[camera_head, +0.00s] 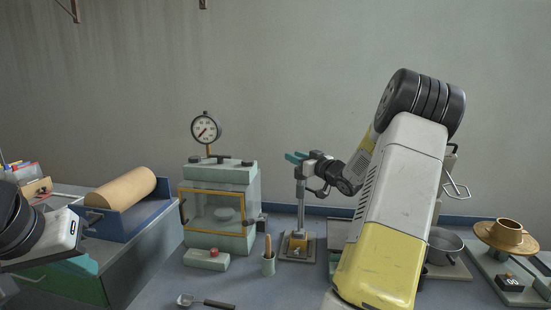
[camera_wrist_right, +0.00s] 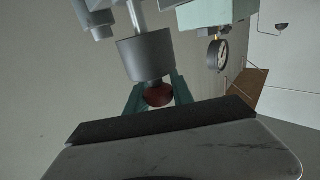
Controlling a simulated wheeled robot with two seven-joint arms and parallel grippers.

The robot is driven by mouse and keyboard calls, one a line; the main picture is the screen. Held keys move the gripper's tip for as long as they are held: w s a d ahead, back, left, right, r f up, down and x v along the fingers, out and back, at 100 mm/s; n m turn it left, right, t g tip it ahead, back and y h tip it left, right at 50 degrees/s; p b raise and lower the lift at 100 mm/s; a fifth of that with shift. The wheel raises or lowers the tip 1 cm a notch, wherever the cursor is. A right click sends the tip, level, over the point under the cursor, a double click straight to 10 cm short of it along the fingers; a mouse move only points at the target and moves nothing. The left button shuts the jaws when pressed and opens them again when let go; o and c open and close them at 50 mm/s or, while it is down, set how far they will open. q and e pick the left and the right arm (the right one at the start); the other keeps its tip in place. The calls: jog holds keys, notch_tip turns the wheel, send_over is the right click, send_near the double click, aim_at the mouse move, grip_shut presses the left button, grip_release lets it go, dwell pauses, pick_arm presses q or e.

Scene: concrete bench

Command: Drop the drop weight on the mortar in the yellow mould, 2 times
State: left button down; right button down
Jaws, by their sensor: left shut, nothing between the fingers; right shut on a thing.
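The drop weight is a grey cylinder (camera_wrist_right: 145,57) with a red knob (camera_wrist_right: 158,95), seen upside down in the right wrist view. My right gripper (camera_head: 296,158) is shut on the knob; its teal fingers lie on both sides of it. The weight (camera_head: 300,173) is held high on the upright rod of its stand, well above the yellow mould (camera_head: 298,243) on the stand's base. The mortar inside the mould is too small to make out. My left gripper (camera_head: 82,265) is at the left edge of the head view, shut and empty, far from the stand.
A teal press box (camera_head: 220,174) with a glass door and dial gauge (camera_head: 206,128) stands left of the stand.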

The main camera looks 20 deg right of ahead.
notch_tip(320, 180, up, 8)
jog(key=shift+f, duration=0.2)
jog(key=c, duration=1.2)
grip_release()
jog(key=shift+r, duration=0.1)
jog(key=shift+c, duration=0.2)
jog(key=shift+o, duration=0.7)
jog(key=shift+f, duration=0.2)
jog(key=v, duration=0.7)
jog(key=shift+s+d, duration=0.15)
jog(key=shift+s, duration=0.25)
